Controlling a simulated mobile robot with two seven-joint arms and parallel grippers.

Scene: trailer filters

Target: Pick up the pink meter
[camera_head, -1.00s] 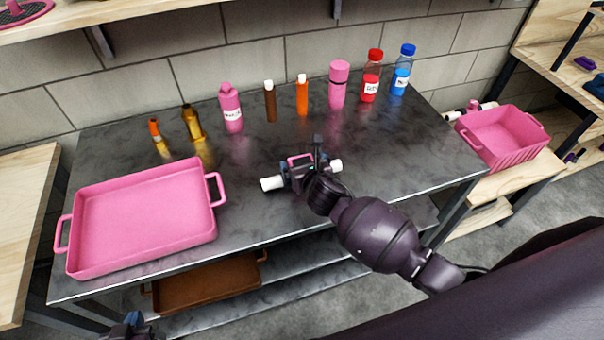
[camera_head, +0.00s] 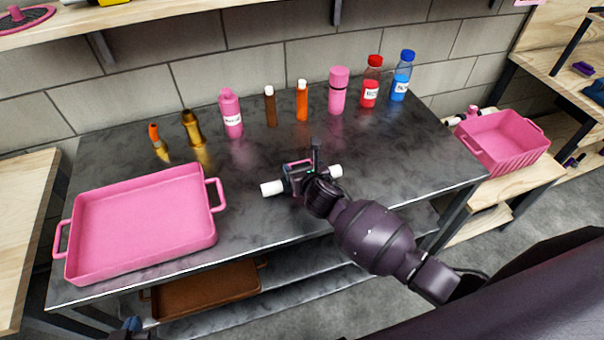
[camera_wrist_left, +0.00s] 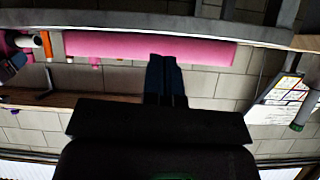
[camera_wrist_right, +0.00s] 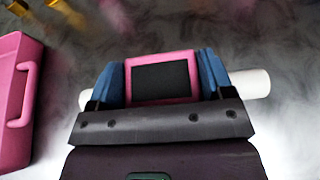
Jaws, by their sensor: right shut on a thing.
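The pink meter (camera_wrist_right: 162,78) has a pink frame, a dark screen and white pipe ends at both sides. In the right wrist view it sits between the blue fingers of my right gripper (camera_wrist_right: 163,80), which is shut on it. In the head view the meter's white end (camera_head: 272,188) shows at mid-table, with my right gripper (camera_head: 306,178) over its middle. I cannot tell whether the meter touches the table. My left gripper (camera_head: 132,325) is low at the bottom edge of the head view; in the left wrist view its fingers (camera_wrist_left: 166,80) appear close together.
A pink tray (camera_head: 208,236) lies at the left of the dark table (camera_head: 400,165). Several bottles, including a red-capped one (camera_head: 371,85) and a pink one (camera_head: 231,112), stand along the back. A pink basket (camera_head: 500,155) stands at the right. A brown tray (camera_head: 205,290) is on the shelf below.

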